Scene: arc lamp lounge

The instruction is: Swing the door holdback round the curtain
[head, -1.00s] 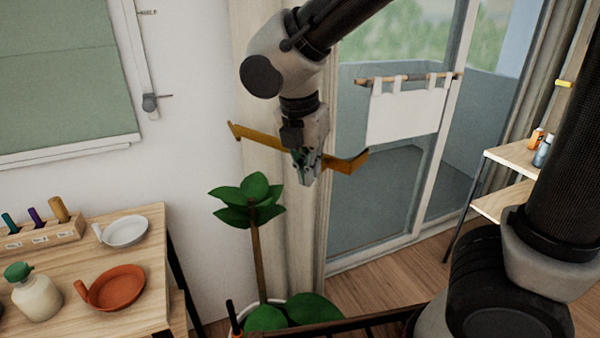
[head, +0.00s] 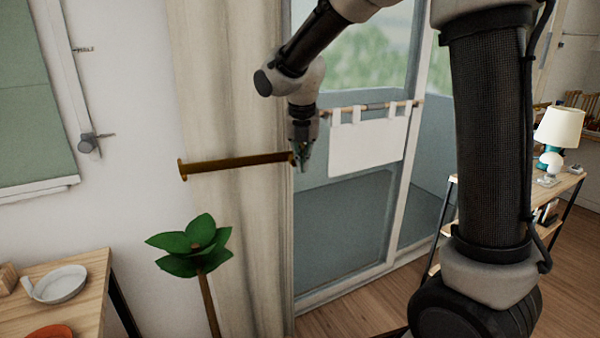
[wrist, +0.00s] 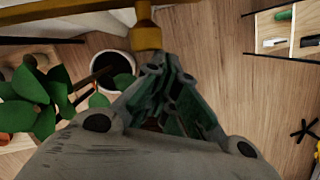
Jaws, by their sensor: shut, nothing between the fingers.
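The brass door holdback (head: 235,164) is a long bar that runs nearly level across the front of the pale curtain (head: 236,235). Its left end is by the wall side of the curtain, and its right end is at the curtain's edge by the glass door. My gripper (head: 304,166) is at that right end, pointing down, shut and empty. In the wrist view the brass end (wrist: 147,36) lies just beyond my fingertips (wrist: 160,68). I cannot tell whether they touch it.
A potted plant (head: 196,246) stands below the bar, in front of the curtain. A wooden table (head: 85,290) with a white dish (head: 60,284) is at lower left. A shelf with a lamp (head: 558,128) is at right. A small cloth (head: 368,144) hangs at the glass door.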

